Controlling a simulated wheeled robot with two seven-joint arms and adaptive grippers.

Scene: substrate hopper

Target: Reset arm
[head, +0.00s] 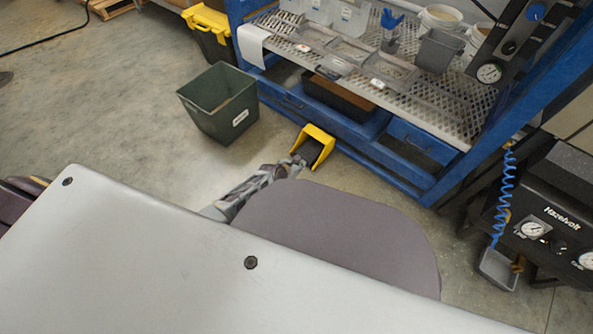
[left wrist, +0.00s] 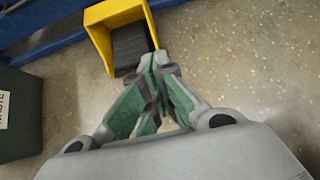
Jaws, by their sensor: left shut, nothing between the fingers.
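My left gripper (head: 288,170) reaches out low over the floor, just in front of a yellow foot pedal housing (head: 318,139) with a dark tread inside. In the left wrist view the gripper (left wrist: 158,75) has its fingers together, with nothing between them. The yellow housing (left wrist: 100,14) lies just beyond the fingertips there; I cannot tell whether they touch it. My right gripper is in neither view.
A blue-framed bench (head: 345,140) with a perforated top holds trays and tubs. A dark green bin (head: 200,110) stands left of the pedal. A yellow-lidded tote (head: 207,18) stands behind it. A black Hazelvolt unit (head: 550,225) is at right. Open floor (head: 90,100) lies at left.

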